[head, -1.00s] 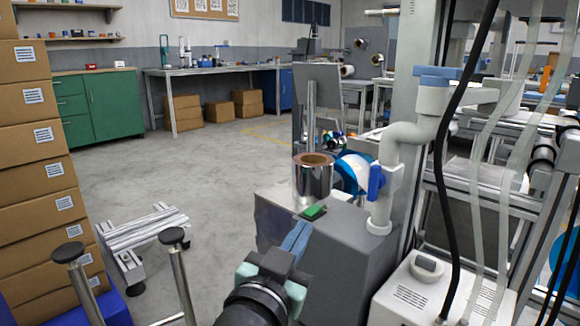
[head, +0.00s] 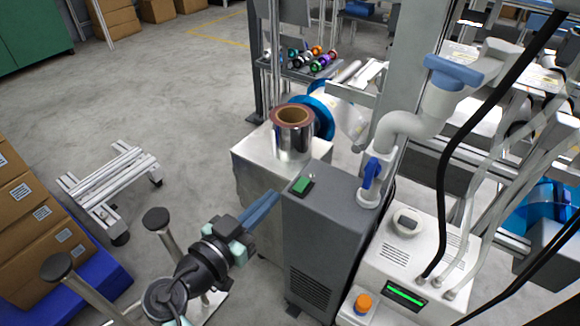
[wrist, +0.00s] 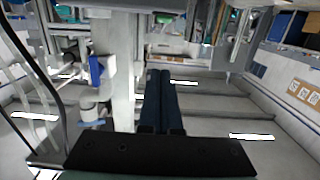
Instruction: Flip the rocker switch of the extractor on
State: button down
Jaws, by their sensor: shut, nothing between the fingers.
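The extractor is a dark grey box (head: 322,240) with a vent grille low on its front. Its green rocker switch (head: 302,186) sits on the top face near the left edge; I cannot tell which way it is tipped. My gripper (head: 276,198) is shut and empty, its blue fingers pointing up and right toward the box's upper left edge. In the head view the fingertips are just left of and slightly below the switch; contact cannot be made out.
A light pipe with a blue valve handle (head: 371,172) rises at the box's right rear. A shiny roll (head: 293,135) stands on a metal block behind. A white unit (head: 412,265) with hoses stands right. A low wheeled frame (head: 110,185) stands left, with open floor behind it.

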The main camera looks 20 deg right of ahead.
jog(key=shift+d, duration=0.1)
jog(key=b, duration=0.2)
send_over(298, 191)
jog(key=shift+f, duration=0.45)
notch_tip(298, 191, down, 3)
jog(key=shift+r+b, duration=0.1)
jog(key=shift+b, duration=0.35)
jog(key=shift+f, duration=0.55)
jog(key=shift+r, duration=0.1)
